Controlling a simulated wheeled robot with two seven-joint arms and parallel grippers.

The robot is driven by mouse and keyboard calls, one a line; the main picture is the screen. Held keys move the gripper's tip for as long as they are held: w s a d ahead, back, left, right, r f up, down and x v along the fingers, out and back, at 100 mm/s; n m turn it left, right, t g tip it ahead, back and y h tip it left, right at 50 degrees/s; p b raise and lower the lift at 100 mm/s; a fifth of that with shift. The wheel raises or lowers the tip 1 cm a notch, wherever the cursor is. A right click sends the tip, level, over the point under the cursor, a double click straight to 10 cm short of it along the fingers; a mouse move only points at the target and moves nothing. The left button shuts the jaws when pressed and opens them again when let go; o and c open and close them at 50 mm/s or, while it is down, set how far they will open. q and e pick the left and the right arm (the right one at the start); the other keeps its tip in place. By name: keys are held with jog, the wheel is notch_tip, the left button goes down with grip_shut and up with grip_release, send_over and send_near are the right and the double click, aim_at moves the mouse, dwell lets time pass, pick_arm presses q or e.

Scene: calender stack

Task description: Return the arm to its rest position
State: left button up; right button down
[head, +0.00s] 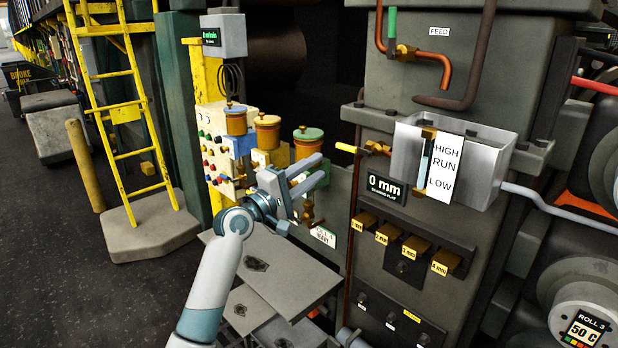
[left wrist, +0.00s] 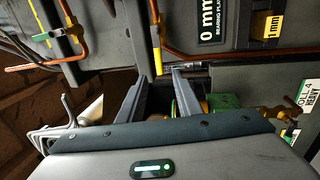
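My left arm reaches up from the bottom of the head view. Its gripper (head: 316,168) is held in front of the green-lidded cup (head: 308,134), at the right end of a row of oilers. Its two fingers are apart with nothing seen between them. In the left wrist view the same gripper (left wrist: 160,78) shows both fingers spread, with a gap between them. Whether the fingers touch anything behind them I cannot tell. My right gripper is not in view.
A cream control panel (head: 220,150) stands behind my gripper. A grey machine column (head: 450,80) with a metal box (head: 487,165) and copper pipes rises to the right. Grey plates (head: 275,262) lie below the gripper. A yellow ladder (head: 110,90) and open dark floor (head: 50,240) are left.

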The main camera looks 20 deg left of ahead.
pick_arm(q)
jog(key=shift+s+a+f, duration=0.1)
jog(key=shift+s+a, duration=0.15)
jog(key=shift+s, duration=0.3)
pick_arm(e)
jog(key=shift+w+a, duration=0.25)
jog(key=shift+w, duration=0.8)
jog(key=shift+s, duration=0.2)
pick_arm(q)
jog(key=shift+f, duration=0.1)
